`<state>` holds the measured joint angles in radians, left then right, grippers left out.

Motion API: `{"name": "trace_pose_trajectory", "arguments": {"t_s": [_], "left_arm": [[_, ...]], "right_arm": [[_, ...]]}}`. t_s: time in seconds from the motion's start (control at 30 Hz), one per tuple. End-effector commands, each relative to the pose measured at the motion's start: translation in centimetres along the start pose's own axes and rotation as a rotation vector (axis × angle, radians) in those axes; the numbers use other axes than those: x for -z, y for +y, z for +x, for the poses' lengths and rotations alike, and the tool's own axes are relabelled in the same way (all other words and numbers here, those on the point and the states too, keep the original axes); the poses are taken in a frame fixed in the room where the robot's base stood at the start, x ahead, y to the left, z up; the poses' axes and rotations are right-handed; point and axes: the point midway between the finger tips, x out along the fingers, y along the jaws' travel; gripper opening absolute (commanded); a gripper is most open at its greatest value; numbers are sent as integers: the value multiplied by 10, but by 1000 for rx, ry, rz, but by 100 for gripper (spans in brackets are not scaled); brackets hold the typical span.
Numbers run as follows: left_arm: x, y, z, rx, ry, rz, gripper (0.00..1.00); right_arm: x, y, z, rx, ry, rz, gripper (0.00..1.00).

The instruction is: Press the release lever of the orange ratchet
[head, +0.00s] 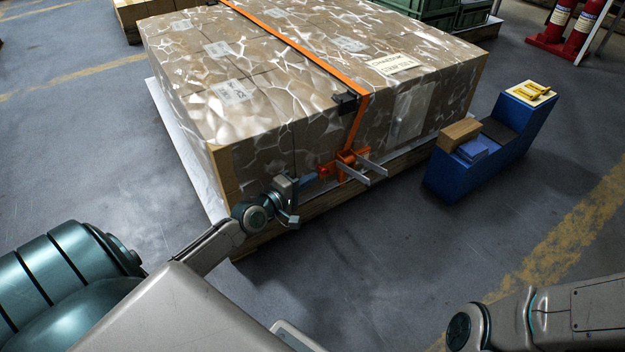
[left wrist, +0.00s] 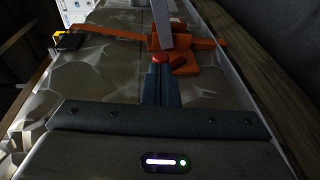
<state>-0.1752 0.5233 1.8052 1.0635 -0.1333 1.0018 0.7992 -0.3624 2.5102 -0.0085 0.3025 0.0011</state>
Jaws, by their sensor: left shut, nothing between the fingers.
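The orange ratchet (head: 347,158) sits on the front side of the wrapped load, with two grey bars sticking out from it. It also shows in the left wrist view (left wrist: 206,44). An orange-red part (head: 325,170) juts from its left side; I cannot tell for sure that it is the release lever. My left gripper (head: 311,179) is shut and empty, its fingertips close beside that part. In the left wrist view the shut fingers (left wrist: 160,70) end at a red piece (left wrist: 162,57); contact cannot be told. My right gripper is out of view.
A blue cart-like block (head: 490,150) stands on the right. Open floor lies in front.

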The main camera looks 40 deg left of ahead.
Motion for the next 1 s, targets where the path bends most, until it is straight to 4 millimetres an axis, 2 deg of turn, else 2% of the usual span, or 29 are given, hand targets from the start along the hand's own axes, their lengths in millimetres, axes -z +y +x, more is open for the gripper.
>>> {"name": "trace_pose_trajectory", "arguments": {"t_s": [0.1,0.23,0.67,1.0], "left_arm": [[0,-1,11,-2,1,-1,0],[0,-1,16,0,0,-1,0],[0,0,16,1,0,0,0],[0,4,17,20,1,3,0]], "right_arm": [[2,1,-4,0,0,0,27],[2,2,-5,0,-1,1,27],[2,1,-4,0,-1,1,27],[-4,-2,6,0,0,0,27]]}}
